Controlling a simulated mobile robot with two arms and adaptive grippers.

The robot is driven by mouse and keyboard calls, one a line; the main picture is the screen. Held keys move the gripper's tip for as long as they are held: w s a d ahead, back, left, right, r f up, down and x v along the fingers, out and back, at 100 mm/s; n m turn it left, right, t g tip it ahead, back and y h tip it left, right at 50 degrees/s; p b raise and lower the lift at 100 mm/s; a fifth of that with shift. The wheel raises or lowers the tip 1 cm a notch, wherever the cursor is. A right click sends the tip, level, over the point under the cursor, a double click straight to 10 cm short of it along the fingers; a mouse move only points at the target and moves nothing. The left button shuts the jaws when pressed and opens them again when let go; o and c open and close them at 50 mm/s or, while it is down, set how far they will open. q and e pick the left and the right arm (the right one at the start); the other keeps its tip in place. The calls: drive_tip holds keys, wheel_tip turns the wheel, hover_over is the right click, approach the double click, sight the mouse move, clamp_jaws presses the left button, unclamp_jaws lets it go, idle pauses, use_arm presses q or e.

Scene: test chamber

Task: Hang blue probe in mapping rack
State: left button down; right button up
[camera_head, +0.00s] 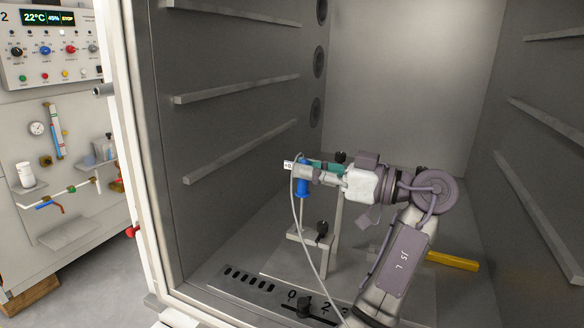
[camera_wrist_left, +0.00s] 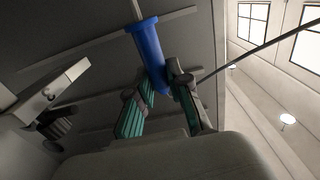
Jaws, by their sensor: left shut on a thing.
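The blue probe (camera_head: 303,185) is upright inside the chamber, with a thin pale rod below it and a grey cable looping down. My left gripper (camera_head: 309,173) is shut on the probe's upper part. In the left wrist view the blue probe (camera_wrist_left: 145,42) sits between the teal finger pads of my left gripper (camera_wrist_left: 164,93). The mapping rack (camera_head: 338,218) is a grey stand with black knobs, behind and below the gripper. Its upper part is partly hidden by the gripper. A light bar of the rack (camera_wrist_left: 52,90) shows at the left in the wrist view. I cannot tell whether probe and rack touch. My right gripper is out of view.
Shelf rails (camera_head: 240,88) line the chamber's left wall, and more (camera_head: 545,125) line the right. A numbered scale plate (camera_head: 262,300) lies at the front. A yellow bar (camera_head: 452,261) lies at the right. The chamber's upper space is free.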

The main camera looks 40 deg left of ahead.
use_arm(q)
drive_tip(key=shift+s+a+f+b, duration=0.1)
drive_tip(key=shift+f+b, duration=0.15)
drive_tip(key=shift+f, duration=0.25)
drive_tip(key=shift+s+a+f+b, duration=0.1)
drive_tip(key=shift+f+b, duration=0.1)
drive_tip(key=shift+f, duration=0.25)
drive_tip(key=c, duration=1)
unclamp_jaws()
drive_tip(key=shift+s, duration=0.1)
drive_tip(key=shift+d, duration=0.1)
drive_tip(key=shift+n+g, duration=0.4)
drive_tip(key=shift+n, duration=0.3)
drive_tip(key=s+d+r, duration=0.1)
drive_tip(key=s+d, duration=0.1)
drive_tip(key=d, duration=0.1)
drive_tip(key=d+r, duration=0.1)
drive_tip(key=shift+s+d+r+p, duration=0.25)
drive_tip(key=shift+s+r+p, duration=0.05)
drive_tip(key=shift+s+r, duration=0.1)
